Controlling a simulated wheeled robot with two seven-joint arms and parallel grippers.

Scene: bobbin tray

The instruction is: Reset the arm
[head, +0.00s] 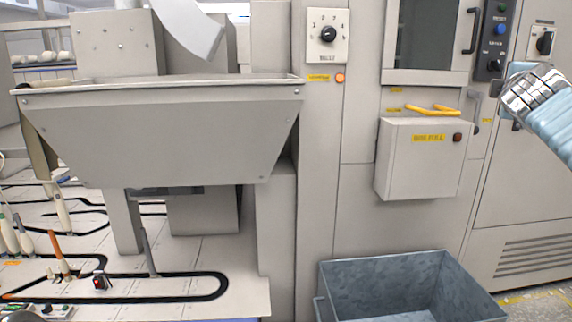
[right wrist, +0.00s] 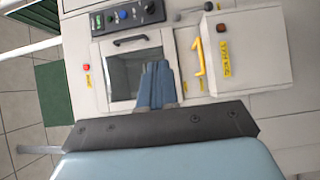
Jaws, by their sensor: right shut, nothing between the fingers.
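My right arm comes in at the right edge of the head view, with a silver joint and pale blue covers. Its gripper is hard to make out there. In the right wrist view my right gripper (right wrist: 157,68) shows as two blue-grey fingers pressed together with nothing between them. They point toward the machine's window door, and I cannot tell how far off it is. My left gripper is not in the head view.
A grey hopper tray (head: 160,130) fills the left. A blue-grey open bin (head: 385,272) stands at the bottom right. A box with a yellow handle (head: 432,110) juts from the machine front. Bobbins stand at the lower left (head: 62,255).

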